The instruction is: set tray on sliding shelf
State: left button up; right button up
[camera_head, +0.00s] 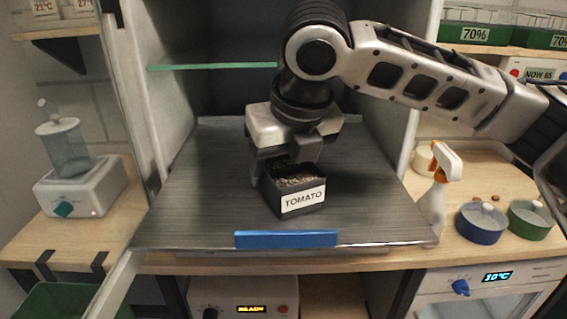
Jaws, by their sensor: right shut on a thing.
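A small dark tray (290,192) with a white TOMATO label and grainy grey filling is on or just above the sliding shelf; I cannot tell whether it touches. The sliding shelf (200,205) is dark grey, is pulled out of the cabinet, and has a blue handle strip at its front edge. My right gripper (284,160) points down at the tray's back side and is shut on it. The gripper hides the tray's rear rim. My left gripper is not in view.
A glass shelf (215,66) crosses the cabinet above. To the right, a spray bottle (438,190), a blue pot (481,222) and a green pot (530,219) stand on the wooden counter. A white blender-like device (80,184) stands at the left. The shelf is clear around the tray.

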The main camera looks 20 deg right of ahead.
jog(key=o, duration=1.1)
jog(key=shift+f, duration=0.1)
jog(key=shift+r, duration=0.2)
jog(key=v, duration=1)
jog(key=shift+s+a+r+p, duration=0.1)
jog(key=shift+r+p, duration=0.2)
jog(key=shift+s+r, duration=0.3)
jog(key=shift+r, duration=0.3)
